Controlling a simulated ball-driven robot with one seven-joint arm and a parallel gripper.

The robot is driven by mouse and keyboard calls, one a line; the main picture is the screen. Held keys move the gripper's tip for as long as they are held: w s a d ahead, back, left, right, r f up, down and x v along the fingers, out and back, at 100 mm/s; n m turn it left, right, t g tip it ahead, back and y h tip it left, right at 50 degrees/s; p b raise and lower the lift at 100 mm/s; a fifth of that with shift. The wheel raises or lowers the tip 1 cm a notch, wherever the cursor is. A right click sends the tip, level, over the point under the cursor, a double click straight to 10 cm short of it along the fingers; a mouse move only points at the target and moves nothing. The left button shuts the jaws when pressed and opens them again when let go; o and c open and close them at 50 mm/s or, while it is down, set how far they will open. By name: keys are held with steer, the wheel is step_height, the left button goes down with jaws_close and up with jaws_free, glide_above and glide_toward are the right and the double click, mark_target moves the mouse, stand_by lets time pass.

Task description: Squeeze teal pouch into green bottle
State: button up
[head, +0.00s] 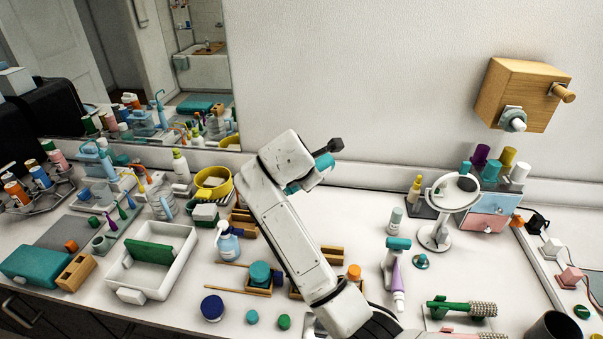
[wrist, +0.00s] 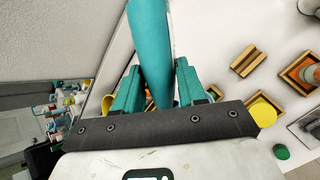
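A long smooth teal object, which I take for the teal pouch (wrist: 152,40), stands between the two teal fingers of my gripper (wrist: 157,75) in the wrist view. The fingers press close on both its sides, and its far end runs out of the picture. In the head view my gripper (head: 318,168) is raised above the counter in front of the wall, half hidden behind my white wrist, with teal showing beside it. A pale bottle with a green top (head: 180,165) stands at the back of the counter; I cannot tell whether it is the green bottle.
A white tray (head: 118,272), a blue-white spray bottle (head: 228,243) and wooden holders stand left of my arm. A round mirror (head: 427,198) stands right. A wooden box (head: 520,93) hangs on the wall. Small round lids (head: 284,321) lie at the front.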

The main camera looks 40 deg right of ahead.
steer(key=y, duration=0.1)
steer(key=m+y, duration=0.1)
steer(key=y, duration=0.1)
steer(key=f+y, duration=0.1)
steer(key=shift+d+y, duration=0.3)
steer(key=shift+y, duration=0.1)
steer(key=shift+c, duration=0.2)
steer(key=y, duration=0.2)
steer(key=f+m+t+y, duration=0.1)
steer(key=y, duration=0.1)
steer(key=shift+d+y, duration=0.2)
steer(key=shift+y, duration=0.1)
steer(key=a+r+m+t, duration=0.6)
steer(key=r+m, duration=0.4)
steer(key=m, duration=0.2)
steer(key=shift+s+r+t+y+b, duration=0.35)
steer(key=shift+t+b, duration=0.1)
steer(key=shift+t, duration=0.45)
steer(key=shift+a+f, duration=0.1)
steer(key=shift+f, duration=0.05)
steer(key=s+a+f+y+b, duration=0.1)
steer(key=s+a+f+b, duration=0.1)
steer(key=a+f, duration=0.7)
steer(key=s+a+f+n+b, duration=0.1)
steer(key=s+a+f, duration=0.3)
steer(key=a+f, duration=0.6)
step_height(320, 180, down, 5)
steer(key=shift+r+y+b, duration=0.1)
steer(key=shift+y+b, duration=0.25)
steer(key=shift+b, duration=0.5)
